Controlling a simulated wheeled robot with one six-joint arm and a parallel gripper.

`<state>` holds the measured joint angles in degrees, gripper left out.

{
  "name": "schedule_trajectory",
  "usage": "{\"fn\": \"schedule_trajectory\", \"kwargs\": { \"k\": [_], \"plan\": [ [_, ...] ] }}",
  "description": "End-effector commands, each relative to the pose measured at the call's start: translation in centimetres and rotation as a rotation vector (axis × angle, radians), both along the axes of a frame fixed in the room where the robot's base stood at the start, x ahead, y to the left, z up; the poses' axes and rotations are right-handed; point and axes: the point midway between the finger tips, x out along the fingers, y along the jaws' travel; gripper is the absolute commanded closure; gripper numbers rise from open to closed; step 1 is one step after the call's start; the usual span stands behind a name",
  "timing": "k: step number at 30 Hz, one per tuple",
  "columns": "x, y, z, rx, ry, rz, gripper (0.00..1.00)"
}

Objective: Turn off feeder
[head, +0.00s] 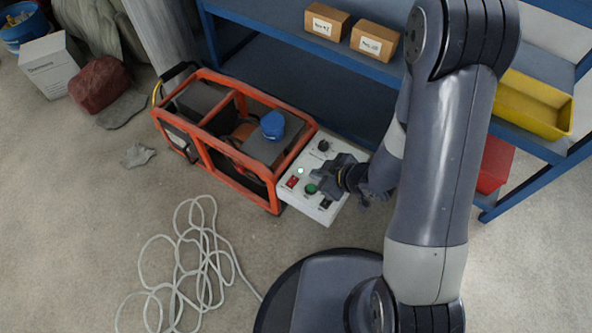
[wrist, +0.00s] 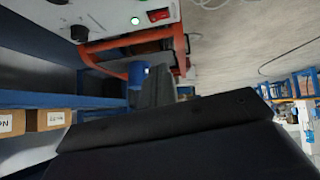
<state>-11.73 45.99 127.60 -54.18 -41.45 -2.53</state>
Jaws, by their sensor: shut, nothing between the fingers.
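The feeder (head: 205,125) is a machine in an orange tube frame with a blue cap (head: 273,124) on top. Its white control panel (head: 322,214) faces up at the right end. On it are a lit green lamp (head: 301,170), a red switch (head: 292,182), a green button (head: 310,189) and a black knob (head: 323,145). My gripper (head: 318,177) is shut and empty over the panel, close to the green button; I cannot tell whether it touches. In the wrist view the red switch (wrist: 158,15) and lit lamp (wrist: 135,20) show at the top, with my gripper (wrist: 158,75) below.
A blue shelf rack (head: 285,62) stands behind, with cardboard boxes (head: 326,21), a yellow bin (head: 530,105) and a red bin (head: 494,165). A loose white cable (head: 195,255) lies on the floor in front.

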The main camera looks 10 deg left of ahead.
Motion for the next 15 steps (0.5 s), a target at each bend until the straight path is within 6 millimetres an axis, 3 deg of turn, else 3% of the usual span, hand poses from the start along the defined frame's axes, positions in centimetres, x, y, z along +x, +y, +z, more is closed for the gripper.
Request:
{"fn": "schedule_trajectory", "kwargs": {
  "k": [8, 15],
  "plan": [
    [0.3, 0.5, -0.7, -0.001, 0.001, 0.001, 1.00],
    [1.7, 3.2, -3.9, 0.000, 0.001, 0.004, 1.00]
  ]
}}
